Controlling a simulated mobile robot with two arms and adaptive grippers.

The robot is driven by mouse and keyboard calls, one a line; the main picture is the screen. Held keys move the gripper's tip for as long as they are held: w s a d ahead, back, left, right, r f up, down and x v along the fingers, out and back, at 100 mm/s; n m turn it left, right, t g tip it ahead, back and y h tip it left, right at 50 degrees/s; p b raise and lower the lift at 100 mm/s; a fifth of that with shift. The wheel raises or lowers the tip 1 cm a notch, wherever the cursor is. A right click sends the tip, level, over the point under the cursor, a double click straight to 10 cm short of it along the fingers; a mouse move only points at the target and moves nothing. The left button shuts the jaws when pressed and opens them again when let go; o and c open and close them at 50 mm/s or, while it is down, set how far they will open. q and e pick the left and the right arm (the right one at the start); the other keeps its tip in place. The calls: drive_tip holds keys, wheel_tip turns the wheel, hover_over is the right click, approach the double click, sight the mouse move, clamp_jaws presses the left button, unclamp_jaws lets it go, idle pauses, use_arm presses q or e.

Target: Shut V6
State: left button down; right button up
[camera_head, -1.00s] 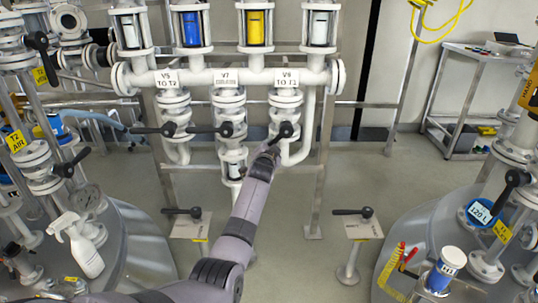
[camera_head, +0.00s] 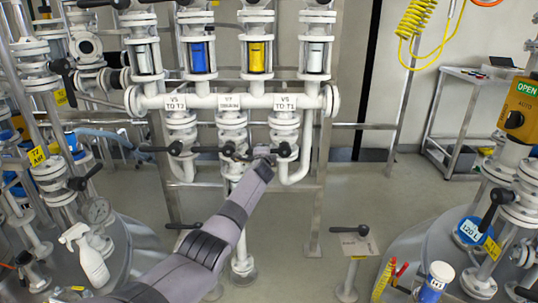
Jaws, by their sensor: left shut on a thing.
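Valve V6 (camera_head: 285,121) is the rightmost of three valves under the white horizontal pipe; its label reads V6 TO T1. Its black handle (camera_head: 284,149) has its hub at the right, and the lever lies roughly crosswise, to the left, partly hidden by my gripper. My left gripper (camera_head: 262,152) is shut on this handle, with my arm reaching up from the lower left. The fingers are small and hard to make out. My right gripper is not in view.
A stand with a black lever (camera_head: 350,230) is at lower right. Tanks flank both sides; a spray bottle (camera_head: 88,257) stands at left.

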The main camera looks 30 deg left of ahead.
use_arm(q)
drive_tip(key=shift+a+r, duration=0.1)
drive_tip(key=shift+r, duration=0.5)
drive_tip(key=c, duration=1.8)
unclamp_jaws()
drive_tip(key=o, duration=0.3)
drive_tip(key=shift+f, duration=0.25)
drive_tip(key=shift+o, duration=0.2)
drive_tip(key=v, duration=1.2)
